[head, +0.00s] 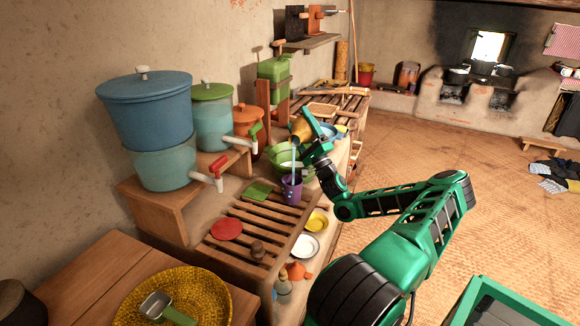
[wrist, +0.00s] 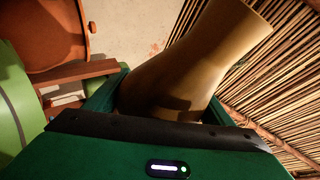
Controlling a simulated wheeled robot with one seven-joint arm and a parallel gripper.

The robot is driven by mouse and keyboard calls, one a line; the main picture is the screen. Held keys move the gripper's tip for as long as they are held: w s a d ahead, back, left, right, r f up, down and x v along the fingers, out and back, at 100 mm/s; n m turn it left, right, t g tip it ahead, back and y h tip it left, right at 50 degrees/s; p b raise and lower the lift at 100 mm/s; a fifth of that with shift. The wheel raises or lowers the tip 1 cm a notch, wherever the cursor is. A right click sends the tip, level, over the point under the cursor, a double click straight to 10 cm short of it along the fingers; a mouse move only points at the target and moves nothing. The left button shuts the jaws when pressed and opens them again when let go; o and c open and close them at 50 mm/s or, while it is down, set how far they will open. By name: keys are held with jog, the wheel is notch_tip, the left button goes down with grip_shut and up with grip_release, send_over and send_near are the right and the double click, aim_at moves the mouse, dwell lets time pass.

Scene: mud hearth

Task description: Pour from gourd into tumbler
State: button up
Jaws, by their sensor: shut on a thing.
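The tan gourd (head: 299,130) is held tilted in my gripper (head: 305,132), above the wooden rack. In the wrist view the gourd (wrist: 195,65) leans between my green fingers, which are shut on it. A purple tumbler (head: 291,190) stands upright on the slatted rack, below the gourd. A thin pale-blue stream (head: 295,160) runs down from near the gourd to the tumbler's mouth. The level inside the tumbler cannot be seen.
A green basin (head: 282,156) sits just behind the tumbler. A blue dispenser (head: 165,165) with a red-handled tap stands left. A red disc (head: 227,229), a green cloth (head: 259,190) and a white dish (head: 305,246) lie nearby. The floor to the right is mostly clear.

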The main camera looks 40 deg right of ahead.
jog(key=shift+r+n+t+y, duration=0.3)
jog(key=shift+r+n+y, duration=0.3)
jog(key=shift+n+y, duration=0.35)
dwell(1.7)
jog(key=f+m+h, duration=0.1)
jog(key=f+m+g+h, duration=0.1)
jog(key=m+h, duration=0.1)
jog(key=f+m+g+h, duration=0.1)
jog(key=shift+w+d+f+m, duration=0.1)
jog(key=shift+d+m, duration=0.25)
jog(key=shift+w+d+f+m+g+h, duration=0.1)
jog(key=shift+w+f+m+g+h, duration=0.1)
jog(key=shift+m+g+h, duration=0.35)
jog(key=shift+s+r+m+g, duration=0.2)
jog(key=shift+m+g, duration=0.25)
jog(key=shift+m, duration=0.3)
